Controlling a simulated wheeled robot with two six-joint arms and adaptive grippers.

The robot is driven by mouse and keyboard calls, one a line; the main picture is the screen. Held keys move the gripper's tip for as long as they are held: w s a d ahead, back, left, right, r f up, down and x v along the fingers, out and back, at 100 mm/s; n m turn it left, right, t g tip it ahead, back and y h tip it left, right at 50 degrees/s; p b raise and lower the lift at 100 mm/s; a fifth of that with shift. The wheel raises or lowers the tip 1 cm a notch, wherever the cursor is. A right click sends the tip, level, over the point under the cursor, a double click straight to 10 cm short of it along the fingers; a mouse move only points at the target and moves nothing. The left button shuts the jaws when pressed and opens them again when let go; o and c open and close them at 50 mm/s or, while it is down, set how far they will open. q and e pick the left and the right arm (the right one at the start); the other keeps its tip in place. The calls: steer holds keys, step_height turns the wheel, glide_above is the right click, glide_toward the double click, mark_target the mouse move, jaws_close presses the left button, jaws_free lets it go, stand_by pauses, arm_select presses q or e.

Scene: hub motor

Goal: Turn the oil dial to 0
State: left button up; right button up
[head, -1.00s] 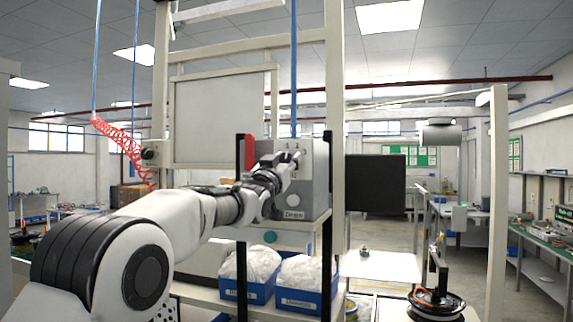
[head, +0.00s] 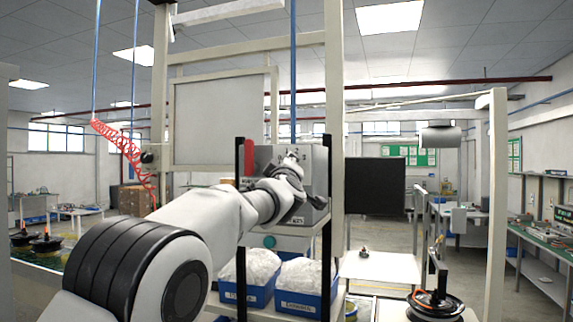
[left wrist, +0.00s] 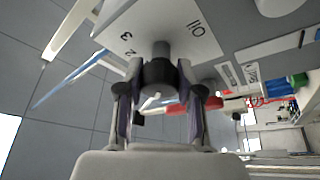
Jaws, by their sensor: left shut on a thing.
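The grey control box (head: 318,172) stands on the shelf in the head view, partly hidden by my left arm. In the left wrist view its pale panel (left wrist: 205,45) carries the word Oil and the marks 2 and 3. The dark oil dial (left wrist: 158,74) sticks out from this panel. My left gripper (left wrist: 160,92) is shut on the dial, with one finger on each side of it. The gripper also shows at the box front in the head view (head: 288,165). The dial's pointer setting cannot be told. My right gripper is not in view.
Blue bins (head: 300,302) filled with white bags sit on the shelf below the box. Black uprights (head: 326,250) and a pale frame post (head: 336,110) stand close by. A dark monitor (head: 375,186) is to the right of the box. A red coiled hose (head: 118,138) hangs at left.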

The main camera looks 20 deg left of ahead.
arm_select(q)
steer(key=shift+r+n+g+y, duration=0.1)
steer(key=shift+n+g+y, duration=0.25)
steer(key=shift+n, duration=0.8)
steer(key=shift+n+g+y, duration=0.25)
steer(key=shift+n+g, duration=0.1)
steer(key=shift+n, duration=0.8)
steer(key=o, duration=1.2)
steer(key=shift+a, duration=0.1)
steer(key=v, duration=1.1)
steer(key=shift+s, duration=0.4)
